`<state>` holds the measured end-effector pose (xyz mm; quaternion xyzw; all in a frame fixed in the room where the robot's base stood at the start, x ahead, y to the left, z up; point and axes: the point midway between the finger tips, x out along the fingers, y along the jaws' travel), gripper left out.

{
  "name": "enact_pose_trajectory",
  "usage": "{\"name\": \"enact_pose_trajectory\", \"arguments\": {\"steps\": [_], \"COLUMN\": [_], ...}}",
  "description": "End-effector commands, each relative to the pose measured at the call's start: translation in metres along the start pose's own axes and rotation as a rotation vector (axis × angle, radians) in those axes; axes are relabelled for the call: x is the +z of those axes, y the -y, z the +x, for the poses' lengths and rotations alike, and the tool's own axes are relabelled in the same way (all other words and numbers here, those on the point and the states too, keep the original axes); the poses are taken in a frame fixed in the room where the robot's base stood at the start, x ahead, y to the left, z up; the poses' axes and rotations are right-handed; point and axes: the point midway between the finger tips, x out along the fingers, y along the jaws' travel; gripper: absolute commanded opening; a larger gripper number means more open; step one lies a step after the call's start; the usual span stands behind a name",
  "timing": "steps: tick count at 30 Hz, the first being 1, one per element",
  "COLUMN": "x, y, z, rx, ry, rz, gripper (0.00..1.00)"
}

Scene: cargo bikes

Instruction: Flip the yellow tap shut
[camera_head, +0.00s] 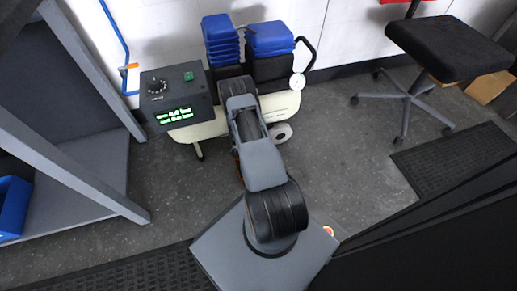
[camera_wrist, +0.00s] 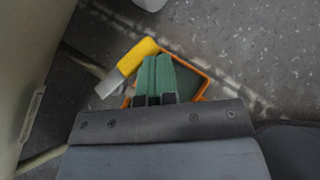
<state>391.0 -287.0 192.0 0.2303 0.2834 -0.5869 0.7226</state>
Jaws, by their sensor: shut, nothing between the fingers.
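The yellow tap handle (camera_wrist: 138,55) shows in the wrist view, just up and left of my gripper. It lies slanted, and a grey metal part (camera_wrist: 111,83) sticks out at its lower left. My gripper (camera_wrist: 157,61) has two green fingers, shut together and empty, pointing up the picture. Their tips are close beside the handle; I cannot tell whether they touch it. The fingers hide part of the tap's surroundings. In the head view my arm hides the gripper and the tap.
An orange-rimmed tray (camera_wrist: 203,85) sits below the fingers. A cream machine (camera_head: 283,105) with a grey control box (camera_head: 180,100) and stacked blue bins (camera_head: 268,38) stands by the wall. A stool (camera_head: 447,47) stands right. A frame stands left.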

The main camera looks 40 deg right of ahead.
Motion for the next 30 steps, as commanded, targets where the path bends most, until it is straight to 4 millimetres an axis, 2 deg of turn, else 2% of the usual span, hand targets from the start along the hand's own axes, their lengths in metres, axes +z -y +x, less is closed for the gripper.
{"name": "enact_pose_trajectory", "arguments": {"steps": [11, 22, 30], "x": [0.001, -0.002, -0.002], "y": [-0.001, -0.014, -0.015], "z": [0.001, -0.002, -0.002], "rx": [0.0, 0.0, -0.001], "ry": [0.0, 0.0, 0.0], "rz": [0.0, 0.001, 0.001], "gripper": [0.0, 0.0, 0.0]}}
